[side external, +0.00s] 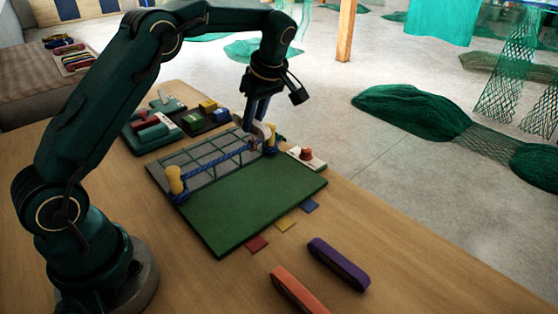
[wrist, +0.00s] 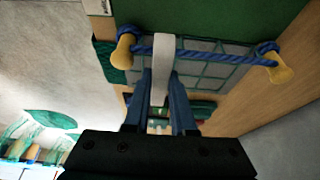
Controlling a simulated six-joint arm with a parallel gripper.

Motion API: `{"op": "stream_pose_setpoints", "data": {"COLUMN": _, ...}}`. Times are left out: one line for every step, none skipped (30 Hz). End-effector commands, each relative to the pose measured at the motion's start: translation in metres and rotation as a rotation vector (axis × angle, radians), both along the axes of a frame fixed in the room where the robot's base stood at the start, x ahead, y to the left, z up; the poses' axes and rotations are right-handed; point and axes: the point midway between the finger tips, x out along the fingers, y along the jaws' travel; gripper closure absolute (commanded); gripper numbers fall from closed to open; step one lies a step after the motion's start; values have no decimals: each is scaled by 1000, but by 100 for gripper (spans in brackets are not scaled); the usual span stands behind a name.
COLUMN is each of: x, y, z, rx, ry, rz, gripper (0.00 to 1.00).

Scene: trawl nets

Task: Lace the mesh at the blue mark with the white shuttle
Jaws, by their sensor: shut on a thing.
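My gripper (side external: 260,122) is shut on the white shuttle (wrist: 164,62), whose pale flat end reaches past the fingers (wrist: 160,100) across the blue rope in the wrist view. The green mesh (side external: 215,158) hangs along the blue rope (side external: 222,163), between two yellow posts (side external: 175,180), over a grey part of the green board (side external: 255,200). My gripper is near the far post. Red (side external: 257,245), yellow (side external: 284,224) and blue (side external: 310,206) tabs lie along the board's edge; the blue one is nearest the far-post end. I cannot tell whether the shuttle passes through the mesh.
A purple shuttle (side external: 338,264) and an orange shuttle (side external: 298,290) lie on the table in front of the board. A white block with a red top (side external: 307,158) stands at the board's right corner. Trays with coloured pieces (side external: 207,117) stand behind the mesh.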

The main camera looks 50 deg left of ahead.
Motion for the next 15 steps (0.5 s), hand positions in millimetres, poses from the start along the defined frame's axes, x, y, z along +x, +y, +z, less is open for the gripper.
{"op": "stream_pose_setpoints", "data": {"x": 0, "y": -5, "z": 0, "rx": 0, "ry": 0, "rz": -2, "gripper": 100}}
{"op": "stream_pose_setpoints", "data": {"x": 0, "y": -7, "z": 0, "rx": 0, "ry": 0, "rz": -3, "gripper": 100}}
{"op": "stream_pose_setpoints", "data": {"x": 0, "y": -11, "z": 0, "rx": 0, "ry": 0, "rz": -3, "gripper": 100}}
{"op": "stream_pose_setpoints", "data": {"x": 0, "y": -14, "z": 0, "rx": 0, "ry": -1, "rz": -4, "gripper": 100}}
{"op": "stream_pose_setpoints", "data": {"x": 0, "y": -16, "z": 0, "rx": 0, "ry": -1, "rz": -3, "gripper": 100}}
{"op": "stream_pose_setpoints", "data": {"x": 0, "y": -19, "z": 0, "rx": 0, "ry": 0, "rz": -3, "gripper": 100}}
{"op": "stream_pose_setpoints", "data": {"x": 0, "y": -22, "z": 0, "rx": 0, "ry": 0, "rz": -3, "gripper": 100}}
{"op": "stream_pose_setpoints", "data": {"x": 0, "y": -25, "z": 0, "rx": 0, "ry": 0, "rz": -3, "gripper": 100}}
{"op": "stream_pose_setpoints", "data": {"x": 0, "y": -28, "z": 0, "rx": 0, "ry": 0, "rz": -2, "gripper": 100}}
{"op": "stream_pose_setpoints", "data": {"x": 0, "y": -30, "z": 0, "rx": 0, "ry": 1, "rz": -2, "gripper": 100}}
{"op": "stream_pose_setpoints", "data": {"x": 0, "y": -33, "z": 0, "rx": 0, "ry": 1, "rz": -3, "gripper": 100}}
{"op": "stream_pose_setpoints", "data": {"x": 0, "y": -37, "z": 0, "rx": 0, "ry": 0, "rz": -3, "gripper": 100}}
{"op": "stream_pose_setpoints", "data": {"x": 0, "y": -39, "z": 0, "rx": 0, "ry": 0, "rz": -3, "gripper": 100}}
{"op": "stream_pose_setpoints", "data": {"x": 0, "y": -42, "z": 0, "rx": 0, "ry": 0, "rz": -2, "gripper": 100}}
{"op": "stream_pose_setpoints", "data": {"x": 0, "y": -45, "z": 0, "rx": 0, "ry": -1, "rz": -4, "gripper": 100}}
